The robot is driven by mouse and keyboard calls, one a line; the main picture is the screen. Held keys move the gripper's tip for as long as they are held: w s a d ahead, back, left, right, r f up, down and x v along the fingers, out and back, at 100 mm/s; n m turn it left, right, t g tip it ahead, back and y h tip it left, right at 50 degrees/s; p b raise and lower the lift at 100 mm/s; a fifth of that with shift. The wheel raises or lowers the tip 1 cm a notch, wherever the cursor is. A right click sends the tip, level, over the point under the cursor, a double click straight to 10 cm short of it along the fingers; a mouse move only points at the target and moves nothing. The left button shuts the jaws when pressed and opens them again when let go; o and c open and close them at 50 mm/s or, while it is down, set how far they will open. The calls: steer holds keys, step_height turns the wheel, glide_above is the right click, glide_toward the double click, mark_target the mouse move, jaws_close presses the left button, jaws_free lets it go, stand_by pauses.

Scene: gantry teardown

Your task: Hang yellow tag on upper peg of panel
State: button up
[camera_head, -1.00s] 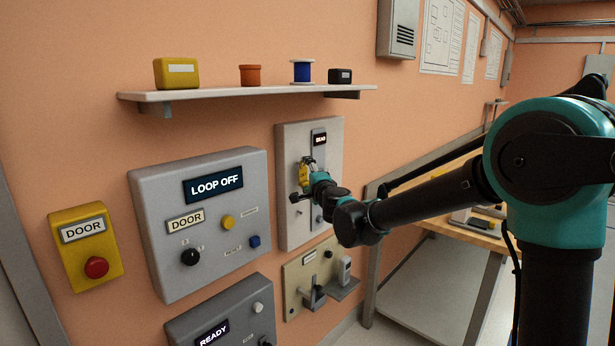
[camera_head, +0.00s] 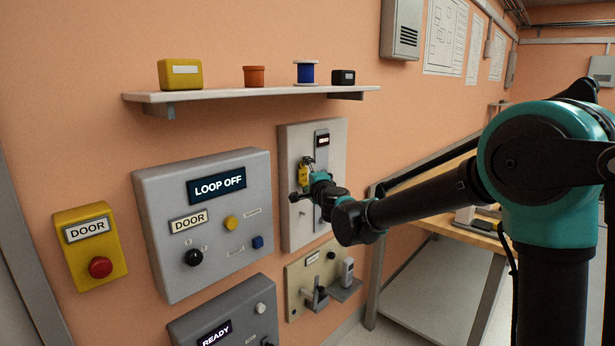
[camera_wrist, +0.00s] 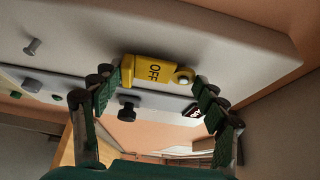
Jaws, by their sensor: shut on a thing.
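The yellow tag (camera_wrist: 152,71), marked OFF, lies between the fingers of my gripper (camera_wrist: 160,88) in the wrist view. A round light peg head (camera_wrist: 183,76) shows at the tag's holed end; I cannot tell how deep the peg sits in the hole. My gripper is shut on the tag, close to the pale grey panel (camera_wrist: 235,42). In the head view the tag (camera_head: 303,173) is small and upright against the panel (camera_head: 292,145), just under its dark display (camera_head: 322,139), partly covered by my gripper (camera_head: 304,184). A lower peg (camera_wrist: 33,47) is bare.
A black knob (camera_wrist: 127,108) is near the gripper in the wrist view. The LOOP OFF box (camera_head: 210,270) is left of the panel, a beige plate with a small ledge (camera_head: 296,300) below it. A shelf (camera_head: 230,95) with several items runs above.

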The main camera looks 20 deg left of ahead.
steer(key=shift+a, duration=0.15)
steer(key=o, duration=1.4)
